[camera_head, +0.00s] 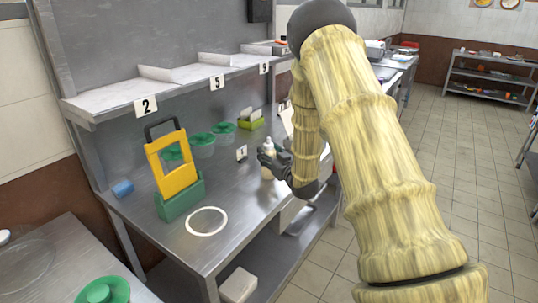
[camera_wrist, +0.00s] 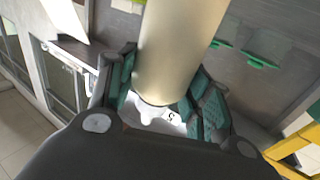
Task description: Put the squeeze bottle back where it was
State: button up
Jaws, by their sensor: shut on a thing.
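In the wrist view the bottle body (camera_wrist: 180,50) fills the middle between the teal-lined fingers of my gripper (camera_wrist: 165,90). Whether its base touches the counter is hard to tell. A white ring (camera_head: 207,221) lies flat on the counter, nearer the camera and left of the bottle.
Left of the bottle are a yellow slicer in a green holder (camera_head: 180,200), a blue cylinder (camera_head: 123,188) and green-lidded tubs (camera_head: 202,145). A numbered shelf (camera_head: 150,90) overhangs the counter (camera_head: 245,190).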

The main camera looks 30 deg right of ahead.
jog(key=o, duration=0.7)
jog(key=shift+f, duration=0.15)
jog(key=shift+o, duration=0.2)
jog(key=shift+r, duration=0.25)
jog(key=shift+s+f, duration=0.15)
jog(key=shift+s, duration=0.15)
jog(key=s+b, duration=0.1)
jog(key=s, duration=1)
jog(key=shift+s+a+b, duration=0.2)
jog(key=shift+a+b, duration=0.1)
jog(key=shift+a, duration=0.15)
